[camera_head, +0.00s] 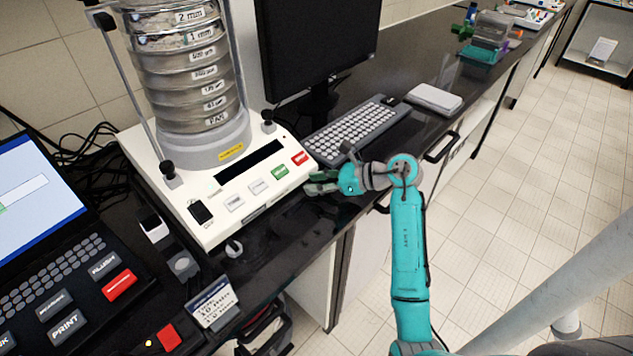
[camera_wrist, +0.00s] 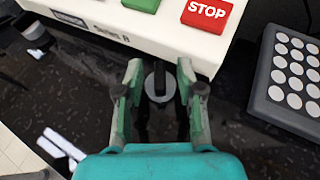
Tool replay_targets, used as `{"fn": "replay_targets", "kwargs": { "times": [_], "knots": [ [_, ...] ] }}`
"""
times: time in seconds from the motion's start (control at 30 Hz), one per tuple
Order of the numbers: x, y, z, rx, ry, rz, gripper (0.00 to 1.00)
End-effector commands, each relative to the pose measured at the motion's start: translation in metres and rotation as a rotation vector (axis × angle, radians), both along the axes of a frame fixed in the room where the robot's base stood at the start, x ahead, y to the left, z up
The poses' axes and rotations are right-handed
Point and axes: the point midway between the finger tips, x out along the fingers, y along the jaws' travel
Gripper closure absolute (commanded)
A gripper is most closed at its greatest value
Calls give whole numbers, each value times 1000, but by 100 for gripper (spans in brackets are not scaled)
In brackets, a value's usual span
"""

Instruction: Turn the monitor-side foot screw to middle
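The sieve shaker's white base (camera_head: 215,205) stands on the dark bench, and its front edge with the STOP button shows in the wrist view (camera_wrist: 150,32). The ridge runs roughly up-down in the wrist view. My gripper (camera_wrist: 160,76) is open, with one finger on each side of the screw; narrow gaps seem to show, but contact is hard to judge. In the head view my gripper (camera_head: 322,184) is at the base's right front corner and hides this screw.
The other front foot screw (camera_head: 233,248) is at the base's left corner. A keyboard (camera_head: 357,130) lies close to the right of my gripper, below the monitor (camera_head: 318,45). A control panel with a screen (camera_head: 60,275) and a small sign (camera_head: 212,303) are at left.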

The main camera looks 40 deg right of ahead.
Motion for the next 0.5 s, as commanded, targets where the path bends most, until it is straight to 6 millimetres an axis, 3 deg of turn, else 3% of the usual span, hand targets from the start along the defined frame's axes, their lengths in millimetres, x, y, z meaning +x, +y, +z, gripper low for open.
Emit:
{"fn": "replay_targets", "kwargs": {
  "times": [0.2, 0.37, 0.5],
  "knots": [
    [0, 0, 0, 0, 0, 0, 62],
    [0, 0, 0, 0, 0, 0, 100],
    [0, 0, 0, 0, -1, 0, 100]
  ]
}}
